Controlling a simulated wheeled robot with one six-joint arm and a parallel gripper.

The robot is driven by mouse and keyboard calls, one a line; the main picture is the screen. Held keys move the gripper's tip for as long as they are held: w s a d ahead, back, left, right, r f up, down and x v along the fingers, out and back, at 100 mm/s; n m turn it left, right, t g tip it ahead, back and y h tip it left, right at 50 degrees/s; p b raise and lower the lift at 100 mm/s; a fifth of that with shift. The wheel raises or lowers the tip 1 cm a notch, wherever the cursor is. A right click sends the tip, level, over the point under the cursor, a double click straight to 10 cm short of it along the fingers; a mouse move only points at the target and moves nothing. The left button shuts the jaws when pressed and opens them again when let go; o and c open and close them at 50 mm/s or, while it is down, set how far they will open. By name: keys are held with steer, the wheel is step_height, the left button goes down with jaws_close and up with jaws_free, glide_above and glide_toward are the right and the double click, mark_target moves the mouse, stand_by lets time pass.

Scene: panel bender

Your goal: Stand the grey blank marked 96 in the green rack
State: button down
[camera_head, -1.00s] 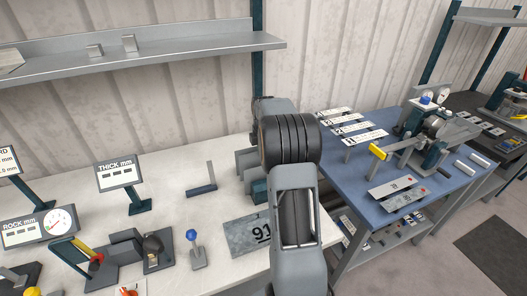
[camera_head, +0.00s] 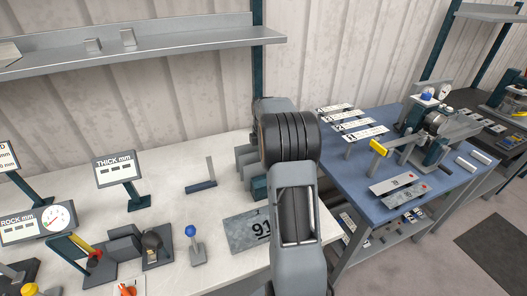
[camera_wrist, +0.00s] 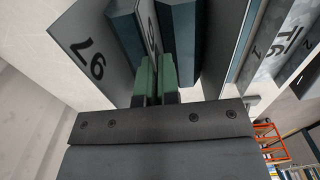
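In the wrist view my gripper (camera_wrist: 157,80) has its green-padded fingers close together on a thin grey blank (camera_wrist: 153,38), seen nearly edge-on; its digits are too foreshortened to read fully. Dark teal blocks (camera_wrist: 127,32) stand on both sides of that blank. Left of them is a grey plate (camera_wrist: 92,58) with digits that look like 97. In the head view the teal and grey blocks (camera_head: 258,188) of a rack show beside my arm, which hides my gripper and most of the rack.
A grey plate marked 91 (camera_head: 247,232) lies on the white bench (camera_head: 205,215), partly behind my arm; it also shows in the wrist view (camera_wrist: 290,45). A blue-knobbed lever (camera_head: 193,243) and gauges stand to the left. A blue table (camera_head: 362,188) with plates stands right.

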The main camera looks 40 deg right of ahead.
steer(key=shift+f, duration=0.15)
steer(key=c, duration=1.3)
jaws_free()
step_height(320, 180, up, 14)
steer(key=shift+f, duration=0.1)
